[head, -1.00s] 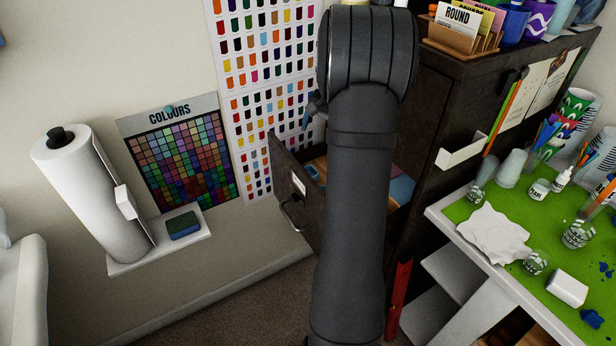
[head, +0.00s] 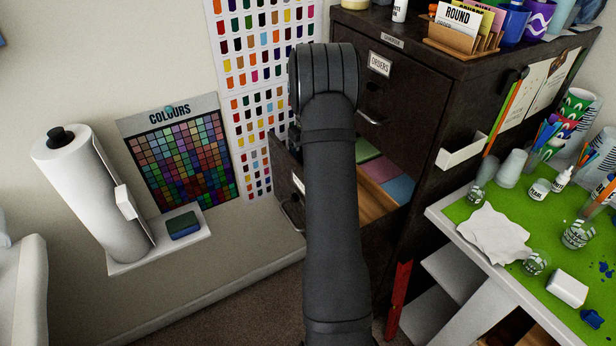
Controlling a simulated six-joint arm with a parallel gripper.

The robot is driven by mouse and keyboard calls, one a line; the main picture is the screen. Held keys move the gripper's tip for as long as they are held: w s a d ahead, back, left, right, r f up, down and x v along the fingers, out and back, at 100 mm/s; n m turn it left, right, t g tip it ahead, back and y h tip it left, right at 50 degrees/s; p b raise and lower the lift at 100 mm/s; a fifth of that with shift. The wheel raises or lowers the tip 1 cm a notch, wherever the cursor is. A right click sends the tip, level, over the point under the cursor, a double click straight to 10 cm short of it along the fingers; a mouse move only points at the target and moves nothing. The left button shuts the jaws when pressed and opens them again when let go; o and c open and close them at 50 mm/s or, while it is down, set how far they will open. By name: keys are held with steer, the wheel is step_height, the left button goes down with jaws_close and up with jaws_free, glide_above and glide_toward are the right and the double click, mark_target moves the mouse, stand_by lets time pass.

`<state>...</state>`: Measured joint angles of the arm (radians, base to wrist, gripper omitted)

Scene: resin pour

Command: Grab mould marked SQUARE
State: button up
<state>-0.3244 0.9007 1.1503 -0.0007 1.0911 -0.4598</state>
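The open drawer (head: 287,190) of the dark cabinet juts out to the left, behind my arm. Inside it lie flat coloured pieces: a green one (head: 366,150), a pink one (head: 380,169) and a blue one (head: 399,188), beside a bare wooden part of the drawer floor. No SQUARE marking can be read, so I cannot tell which, if any, is the mould. My arm rises through the middle and hides part of the drawer. My gripper is hidden behind my arm, near the drawer.
The dark cabinet (head: 432,105) has a shut upper drawer labelled ORDERS (head: 380,64). A card holder (head: 458,45) with a ROUND card stands on top. A green-topped table (head: 478,205) with cups and jars is at right. A paper roll (head: 92,190) stands on a shelf at left.

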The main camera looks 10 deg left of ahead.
step_height(320, 180, down, 8)
steer(key=shift+d+f, duration=0.1)
steer(key=shift+d, duration=0.05)
steer(key=c, duration=1.1)
